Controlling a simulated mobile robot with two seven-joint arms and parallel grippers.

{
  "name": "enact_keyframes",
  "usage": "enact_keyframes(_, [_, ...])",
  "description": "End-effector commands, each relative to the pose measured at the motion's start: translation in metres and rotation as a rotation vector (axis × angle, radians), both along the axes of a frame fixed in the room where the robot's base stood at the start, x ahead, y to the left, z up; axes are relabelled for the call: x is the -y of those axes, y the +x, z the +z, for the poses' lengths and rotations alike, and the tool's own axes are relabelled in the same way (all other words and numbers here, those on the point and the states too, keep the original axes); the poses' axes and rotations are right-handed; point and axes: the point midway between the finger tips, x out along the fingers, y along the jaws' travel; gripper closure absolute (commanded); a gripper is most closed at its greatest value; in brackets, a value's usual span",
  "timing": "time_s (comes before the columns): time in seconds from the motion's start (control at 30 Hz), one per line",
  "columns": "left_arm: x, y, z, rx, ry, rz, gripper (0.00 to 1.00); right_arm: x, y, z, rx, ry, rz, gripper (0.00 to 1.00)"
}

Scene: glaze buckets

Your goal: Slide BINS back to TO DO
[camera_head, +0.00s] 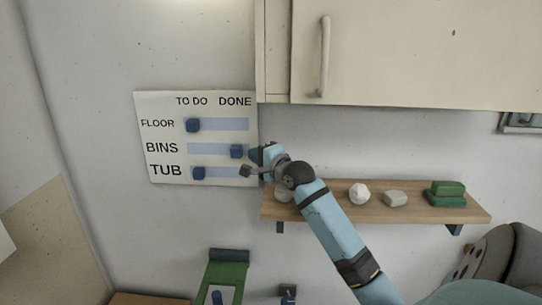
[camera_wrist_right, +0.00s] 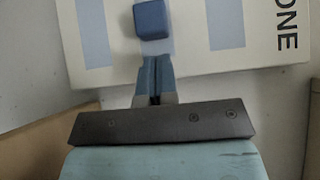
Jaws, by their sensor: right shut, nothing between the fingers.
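A white chore board (camera_head: 196,184) hangs on the wall with TO DO at left and DONE at right. The BINS knob (camera_head: 236,151), a dark blue block, sits at the DONE end of its pale blue track. The FLOOR knob (camera_head: 193,125) and TUB knob (camera_head: 198,173) sit at the TO DO end. My right gripper (camera_head: 255,156) is at the board's right edge, just right of the BINS knob. In the right wrist view its fingers (camera_wrist_right: 155,62) are shut and empty, pointing at the BINS knob (camera_wrist_right: 151,19), with a small gap showing. My left gripper is not in view.
A wooden shelf (camera_head: 320,207) right of the board, partly behind my right arm, holds a white faceted object (camera_head: 359,193), a pale block (camera_head: 395,198) and green blocks (camera_head: 446,194). A cabinet (camera_head: 410,50) hangs above. A green object (camera_head: 226,275) stands below the board.

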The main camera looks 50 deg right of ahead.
Motion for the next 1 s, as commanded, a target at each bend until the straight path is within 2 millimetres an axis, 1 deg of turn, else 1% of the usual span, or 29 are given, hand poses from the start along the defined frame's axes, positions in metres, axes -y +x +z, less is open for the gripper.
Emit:
enact_keyframes(0.1, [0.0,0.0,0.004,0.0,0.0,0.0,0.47,-0.008,0.009,0.001,0.0,0.002,0.0,1.0])
enact_keyframes(0.2, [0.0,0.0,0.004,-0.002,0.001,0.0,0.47,-0.011,0.013,0.001,0.001,-0.001,-0.001,1.0])
enact_keyframes(0.53, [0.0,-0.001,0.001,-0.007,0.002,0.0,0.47,-0.012,0.014,0.0,0.001,0.0,-0.001,1.0])
enact_keyframes(0.67, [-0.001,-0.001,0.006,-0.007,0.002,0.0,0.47,-0.016,0.019,0.002,0.001,0.004,-0.001,1.0])
enact_keyframes(0.77, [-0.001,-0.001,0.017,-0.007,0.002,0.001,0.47,-0.026,0.034,0.004,0.003,0.008,-0.002,1.0])
enact_keyframes(0.9, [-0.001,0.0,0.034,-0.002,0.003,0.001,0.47,-0.051,0.064,0.005,0.002,0.01,0.0,1.0])
enact_keyframes(1.0, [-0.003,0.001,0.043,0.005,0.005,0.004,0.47,-0.068,0.085,0.005,0.002,0.009,0.0,1.0])
